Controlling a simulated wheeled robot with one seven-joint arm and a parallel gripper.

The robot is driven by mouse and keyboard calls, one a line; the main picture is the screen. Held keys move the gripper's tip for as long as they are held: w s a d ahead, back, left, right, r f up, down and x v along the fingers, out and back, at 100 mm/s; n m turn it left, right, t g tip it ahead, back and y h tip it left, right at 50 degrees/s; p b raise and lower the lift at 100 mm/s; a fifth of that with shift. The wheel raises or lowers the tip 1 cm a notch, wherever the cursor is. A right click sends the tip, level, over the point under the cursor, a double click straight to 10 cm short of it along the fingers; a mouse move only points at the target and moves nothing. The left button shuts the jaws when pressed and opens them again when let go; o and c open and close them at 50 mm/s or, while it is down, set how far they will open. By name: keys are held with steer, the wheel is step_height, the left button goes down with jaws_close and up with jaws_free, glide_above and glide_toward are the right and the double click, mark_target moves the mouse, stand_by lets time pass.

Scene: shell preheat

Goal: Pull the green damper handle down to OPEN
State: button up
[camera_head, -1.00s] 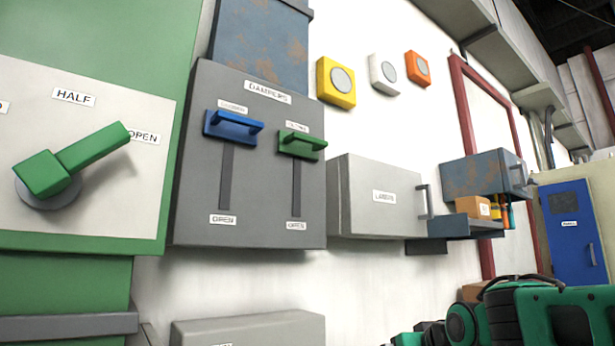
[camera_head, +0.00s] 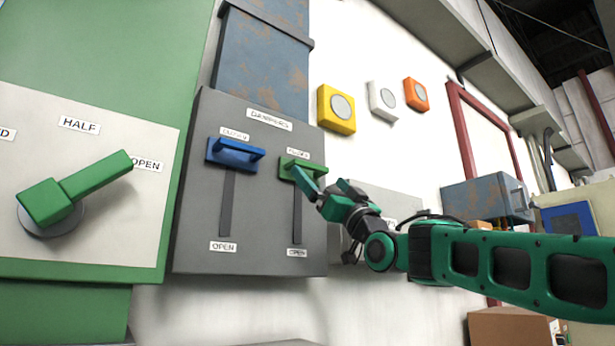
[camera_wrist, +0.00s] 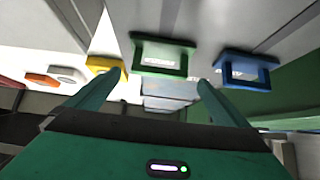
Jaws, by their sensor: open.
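The green damper handle (camera_head: 303,167) sits at the top of its slot on the grey dampers panel (camera_head: 262,262), by the upper label. The label OPEN is at the slot's bottom. My gripper (camera_head: 312,188) is at the handle's lower right in the head view, covering part of the panel's right side. In the wrist view the green handle (camera_wrist: 163,56) lies ahead, between and beyond the two spread fingers of my gripper (camera_wrist: 155,85). The fingers are open with nothing between them; in the head view I cannot tell whether a fingertip touches the handle.
The blue damper handle (camera_head: 235,154) is up at the top of its slot, left of the green one. A large green lever (camera_head: 75,190) is on the panel farther left. Yellow (camera_head: 336,109), white (camera_head: 382,101) and orange (camera_head: 416,94) boxes are on the wall. A grey cabinet (camera_head: 385,199) is behind my arm.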

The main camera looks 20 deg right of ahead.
mark_target(312, 169)
steer(key=x, duration=0.7)
